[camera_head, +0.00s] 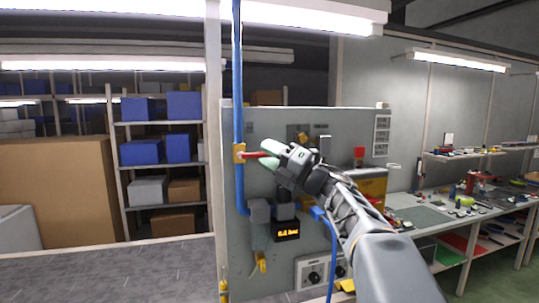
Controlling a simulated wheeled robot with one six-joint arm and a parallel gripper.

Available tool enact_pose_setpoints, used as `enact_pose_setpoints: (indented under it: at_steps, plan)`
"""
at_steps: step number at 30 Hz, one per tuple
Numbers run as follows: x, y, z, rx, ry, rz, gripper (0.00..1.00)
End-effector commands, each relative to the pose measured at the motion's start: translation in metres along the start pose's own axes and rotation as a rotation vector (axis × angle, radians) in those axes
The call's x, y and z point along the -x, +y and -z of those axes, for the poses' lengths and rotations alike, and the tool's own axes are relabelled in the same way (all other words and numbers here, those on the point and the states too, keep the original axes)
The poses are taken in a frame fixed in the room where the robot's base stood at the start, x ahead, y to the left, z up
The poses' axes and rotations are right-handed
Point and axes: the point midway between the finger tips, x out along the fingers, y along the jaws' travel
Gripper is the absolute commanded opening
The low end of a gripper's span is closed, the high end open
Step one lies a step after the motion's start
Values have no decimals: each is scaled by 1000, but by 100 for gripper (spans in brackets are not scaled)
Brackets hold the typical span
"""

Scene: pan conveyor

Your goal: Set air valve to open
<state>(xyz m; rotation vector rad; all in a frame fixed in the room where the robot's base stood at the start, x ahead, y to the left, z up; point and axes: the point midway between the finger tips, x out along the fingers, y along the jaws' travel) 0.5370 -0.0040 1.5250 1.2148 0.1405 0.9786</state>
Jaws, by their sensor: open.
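A grey panel (365,130) stands behind the valve, with a small lit display (287,230) and a blue cable (333,260) below my gripper. A shelf (160,122) with blue boxes is at left. A cluttered workbench (425,213) is at right.

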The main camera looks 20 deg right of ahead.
Motion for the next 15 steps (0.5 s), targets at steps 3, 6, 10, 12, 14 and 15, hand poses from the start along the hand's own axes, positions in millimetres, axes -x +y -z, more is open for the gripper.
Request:
enact_pose_setpoints:
  at_steps: [3, 6, 10, 12, 14, 15]
  plan:
    - [0, 0, 0, 0, 0, 0, 34]
    - [0, 0, 0, 0, 0, 0, 25]
    - [0, 0, 0, 0, 0, 0, 12]
    - [0, 0, 0, 0, 0, 0, 6]
    - [0, 0, 0, 0, 0, 0, 0]
    - [0, 0, 0, 0, 0, 0, 0]
